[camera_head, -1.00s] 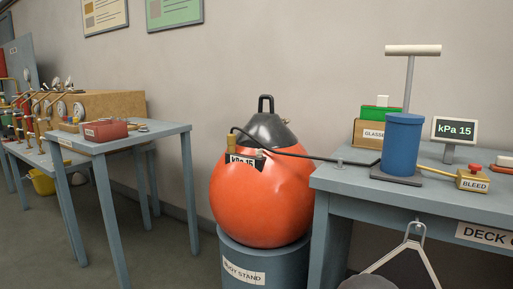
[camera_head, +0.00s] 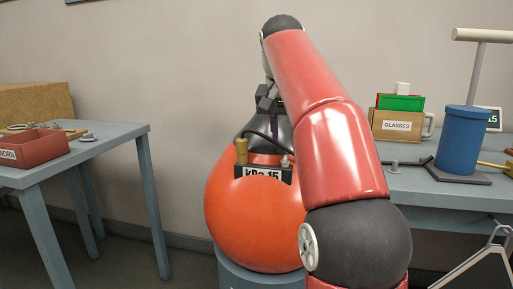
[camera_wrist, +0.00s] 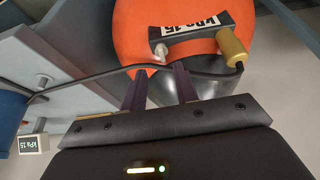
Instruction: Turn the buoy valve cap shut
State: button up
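The orange buoy (camera_head: 240,215) with a black top stands upright on its grey-blue stand (camera_head: 250,275). Its front carries a "kPa 15" display (camera_head: 263,173), a tall brass fitting (camera_head: 241,150) on the left and a small pale knob (camera_head: 285,161) on the right. The black hose joins the brass fitting. Which part is the valve cap is not labelled. The wrist view shows the brass fitting (camera_wrist: 231,43) and pale knob (camera_wrist: 160,51). My gripper (camera_wrist: 160,75) has its two dark fingers apart, nothing visibly between them, pointing toward the pale knob. In the head view, my gripper (camera_head: 268,103) is above the buoy's top.
The deck table (camera_head: 425,188) at right holds a blue pump (camera_head: 459,140), a glasses box (camera_head: 397,124) and a gauge. The black hose (camera_wrist: 100,78) crosses near my fingers in the wrist view. A left table (camera_head: 90,150) holds a red tray (camera_head: 35,147).

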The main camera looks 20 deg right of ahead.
aim_at(285, 156)
jog(key=b+x, duration=0.1)
jog(key=x, duration=0.1)
jog(key=b+x, duration=0.1)
jog(key=x, duration=0.2)
jog(key=b+x, duration=0.1)
jog(key=x, duration=0.1)
jog(key=shift+w+d+f, duration=0.2)
jog(key=shift+w+d, duration=0.05)
jog(key=shift+w, duration=0.3)
grip_shut()
